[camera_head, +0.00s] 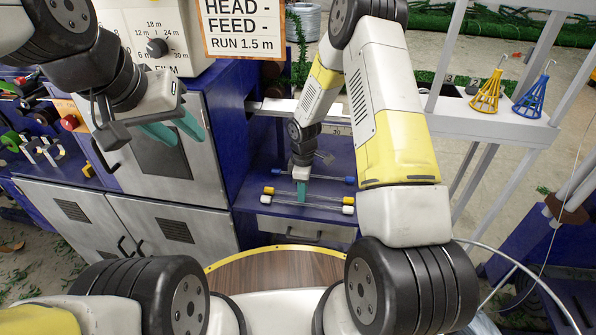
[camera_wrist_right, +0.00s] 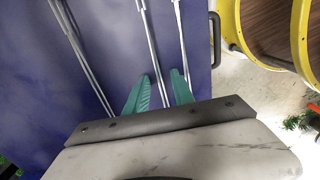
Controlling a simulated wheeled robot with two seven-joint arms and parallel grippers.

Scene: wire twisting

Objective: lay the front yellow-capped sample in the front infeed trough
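The yellow-capped sample (camera_head: 325,198) is a thin rod on the blue shelf, between a blue-capped rod (camera_head: 325,179) behind it and a white-capped rod (camera_head: 325,207) in front. My right gripper (camera_head: 302,188) points down over these rods. In the right wrist view my right gripper (camera_wrist_right: 160,88) is open, its teal fingers on either side of the middle rod (camera_wrist_right: 151,45). Caps are not visible there, and contact cannot be told. My left gripper (camera_head: 173,130) is open and empty before the grey cabinet. I cannot clearly make out the infeed trough.
A pale rail (camera_head: 272,106) runs behind the blue shelf (camera_head: 258,170), partly hidden by my right arm. A head-feed sign (camera_head: 240,28) and dial panel stand at the back left. Yellow (camera_head: 487,95) and blue (camera_head: 531,100) wire cones stand on a white ledge at right.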

